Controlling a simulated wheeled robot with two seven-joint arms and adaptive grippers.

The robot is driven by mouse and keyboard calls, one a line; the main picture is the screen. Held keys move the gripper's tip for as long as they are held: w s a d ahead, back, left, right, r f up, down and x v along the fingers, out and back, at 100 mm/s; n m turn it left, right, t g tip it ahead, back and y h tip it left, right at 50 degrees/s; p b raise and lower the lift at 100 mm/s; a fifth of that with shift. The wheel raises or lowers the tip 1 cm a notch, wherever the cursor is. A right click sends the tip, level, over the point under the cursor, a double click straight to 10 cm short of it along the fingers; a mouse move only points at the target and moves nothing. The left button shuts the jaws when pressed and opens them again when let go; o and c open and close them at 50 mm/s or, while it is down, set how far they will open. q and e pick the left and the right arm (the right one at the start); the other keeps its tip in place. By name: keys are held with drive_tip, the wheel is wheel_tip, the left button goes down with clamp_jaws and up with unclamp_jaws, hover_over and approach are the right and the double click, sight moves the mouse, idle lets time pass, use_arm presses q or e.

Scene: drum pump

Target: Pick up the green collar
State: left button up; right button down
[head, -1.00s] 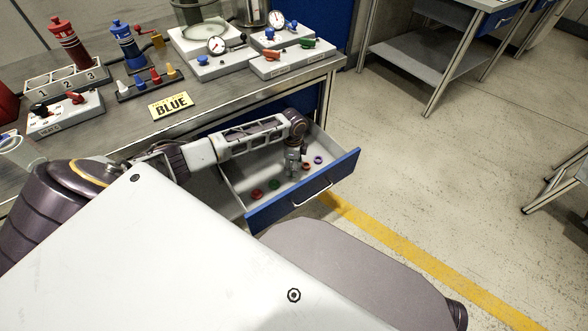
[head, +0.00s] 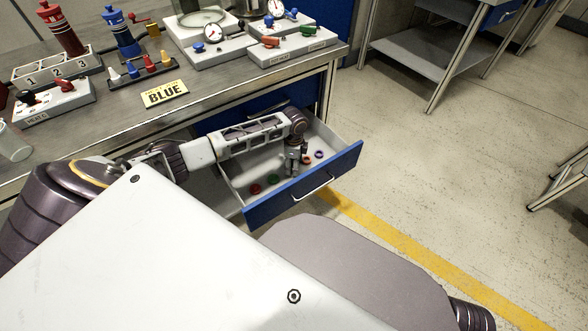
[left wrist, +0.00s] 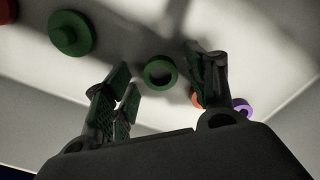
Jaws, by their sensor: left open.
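The green collar (left wrist: 160,73), a ring with an open hole, lies on the drawer floor in the left wrist view. My left gripper (head: 292,172) reaches down into the open drawer. Its fingers are open, one on each side of the collar in the left wrist view, with nothing held. Whether they are level with it or still above it, I cannot tell. In the head view the gripper seems to hide the collar. A larger green stepped disc (left wrist: 72,34) lies to the left of the collar; it also shows in the head view (head: 274,178). My right gripper is not in view.
The blue-fronted drawer (head: 330,172) holds a red piece (head: 256,189), an orange ring (left wrist: 196,99) and a purple ring (left wrist: 242,107). The drawer walls close in around my gripper. The bench above carries gauges, pumps and a yellow BLUE sign (head: 164,93).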

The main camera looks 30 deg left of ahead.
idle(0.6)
use_arm(q)
drive_tip(key=c, duration=0.7)
